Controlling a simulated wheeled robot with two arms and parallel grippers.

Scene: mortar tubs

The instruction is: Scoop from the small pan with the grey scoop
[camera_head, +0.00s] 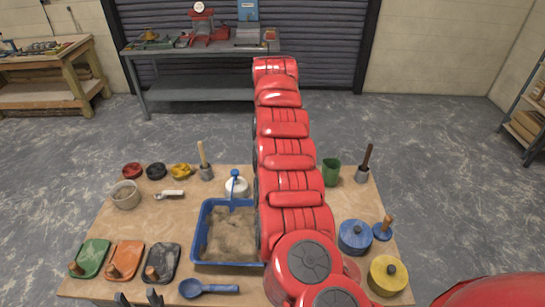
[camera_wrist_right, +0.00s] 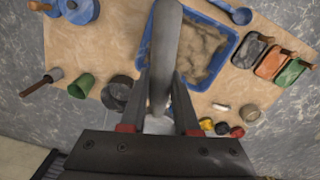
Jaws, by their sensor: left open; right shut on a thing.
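In the right wrist view, my right gripper (camera_wrist_right: 163,78) is shut on a long grey tool that looks like the grey scoop (camera_wrist_right: 164,40). It is seen nearly end-on, and I cannot tell whether it carries anything. A dark round vessel, possibly the small pan (camera_wrist_right: 118,92), stands on the table behind and left of the fingers. It is partly hidden there, and my red right arm hides that spot in the head view. My left gripper (camera_head: 138,298) is open and empty at the table's front edge, only its fingertips showing.
A blue tub of sand (camera_head: 230,262) stands mid-table beside my red arm. A blue ladle (camera_head: 208,289), three trowels, a beige pot (camera_head: 126,195) and small bowls lie left. A green cup (camera_head: 331,172), a blue pot (camera_head: 355,237) and a yellow-lidded pot (camera_head: 388,275) stand right.

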